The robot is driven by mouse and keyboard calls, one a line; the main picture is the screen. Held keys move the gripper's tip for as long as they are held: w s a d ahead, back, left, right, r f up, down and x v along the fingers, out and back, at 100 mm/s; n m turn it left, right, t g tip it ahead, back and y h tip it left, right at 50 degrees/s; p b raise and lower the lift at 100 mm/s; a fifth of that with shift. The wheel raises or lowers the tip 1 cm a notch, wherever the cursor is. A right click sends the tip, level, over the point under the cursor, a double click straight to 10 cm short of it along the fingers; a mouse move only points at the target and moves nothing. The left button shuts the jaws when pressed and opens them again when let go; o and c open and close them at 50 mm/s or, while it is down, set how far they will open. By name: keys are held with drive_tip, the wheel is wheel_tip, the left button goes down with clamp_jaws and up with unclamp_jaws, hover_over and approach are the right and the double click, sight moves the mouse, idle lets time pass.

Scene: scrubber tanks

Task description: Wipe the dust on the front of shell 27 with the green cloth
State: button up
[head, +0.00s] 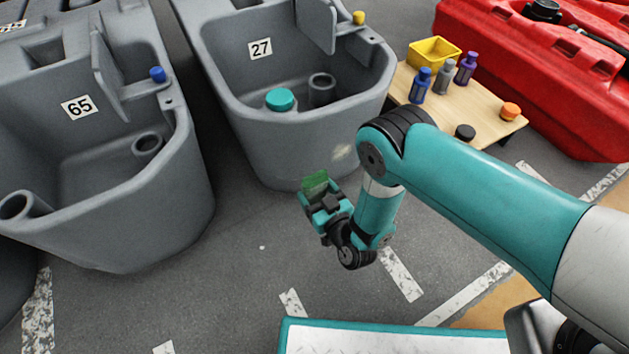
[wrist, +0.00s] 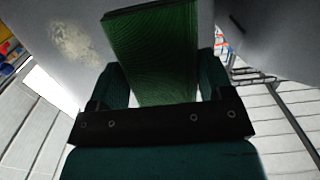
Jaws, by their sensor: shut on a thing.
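Shell 27 (head: 285,140) is the grey tub in the middle of the head view, with a "27" label on its inner back wall. A pale dust patch (head: 342,152) lies on its front, at the right; it also shows at the upper left of the wrist view (wrist: 76,45). My gripper (head: 318,194) is shut on the green cloth (head: 314,183), low in front of the shell. In the wrist view the cloth (wrist: 155,50) stands up between the fingers. The cloth is to the left of and below the dust in the head view. Whether it touches the shell I cannot tell.
Shell 65 (head: 190,200) stands to the left. A low wooden table (head: 490,123) with bottles, a yellow bin (head: 434,52) and caps stands to the right, by a red shell (head: 540,75). A teal cap (head: 280,99) sits inside shell 27. The floor in front is clear.

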drive_tip(key=shift+s, duration=0.1)
drive_tip(key=shift+p+v, duration=0.9)
drive_tip(key=shift+v, duration=0.15)
drive_tip(key=shift+s+d+f, duration=0.25)
drive_tip(key=shift+s, duration=0.05)
